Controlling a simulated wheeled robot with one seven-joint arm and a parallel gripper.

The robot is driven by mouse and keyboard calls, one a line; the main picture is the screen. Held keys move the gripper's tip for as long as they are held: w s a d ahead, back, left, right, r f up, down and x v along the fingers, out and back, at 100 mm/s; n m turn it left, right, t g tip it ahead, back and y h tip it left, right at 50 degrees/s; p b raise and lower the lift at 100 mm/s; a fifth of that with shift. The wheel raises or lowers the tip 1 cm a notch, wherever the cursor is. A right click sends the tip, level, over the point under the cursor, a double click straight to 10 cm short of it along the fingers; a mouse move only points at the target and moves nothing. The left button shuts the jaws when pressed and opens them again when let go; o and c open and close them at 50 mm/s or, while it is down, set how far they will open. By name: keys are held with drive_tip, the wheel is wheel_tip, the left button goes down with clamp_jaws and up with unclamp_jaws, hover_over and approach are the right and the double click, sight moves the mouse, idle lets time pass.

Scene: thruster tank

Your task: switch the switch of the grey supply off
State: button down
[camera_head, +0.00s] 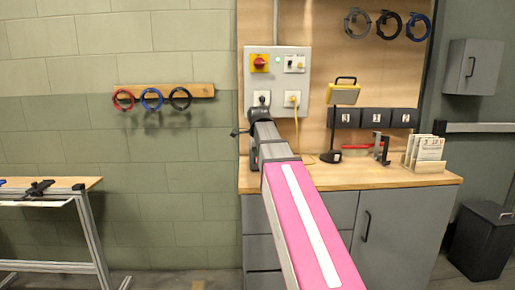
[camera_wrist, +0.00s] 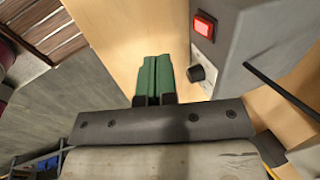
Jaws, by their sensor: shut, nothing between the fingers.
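The grey supply (camera_wrist: 262,35) fills the upper right of the wrist view. Its front panel carries a red switch (camera_wrist: 204,27), which looks lit, and a black knob (camera_wrist: 196,73) near it. My gripper (camera_wrist: 153,62) shows its two green fingers pressed together and empty. The fingertips are left of the panel in the picture, beside the knob and short of the red switch, and appear apart from both. In the head view my arm reaches to the bench and hides the supply; the fingers cannot be made out there.
The wooden bench (camera_head: 400,180) holds a yellow lamp (camera_head: 344,95), a clamp-like stand (camera_head: 383,150) and a card holder (camera_head: 425,165). A wall panel (camera_head: 290,66) with a red knob and plugged cables is above my arm's end. A dark cable (camera_wrist: 282,92) crosses beside the supply.

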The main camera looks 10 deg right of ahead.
drive_tip(key=x, duration=0.5)
drive_tip(key=shift+w, duration=0.2)
drive_tip(key=w, duration=0.2)
drive_tip(key=shift+w+d+f, duration=0.1)
drive_tip(key=shift+w+d, duration=0.05)
drive_tip(key=shift+w, duration=0.15)
drive_tip(key=shift+w+d+f, duration=0.1)
drive_tip(key=shift+w, duration=0.4)
drive_tip(key=shift+w+f+t, duration=0.1)
drive_tip(key=shift+f+t, duration=0.05)
drive_tip(key=shift+t, duration=0.35)
drive_tip(key=shift+w, duration=0.1)
drive_tip(key=shift+r, duration=0.25)
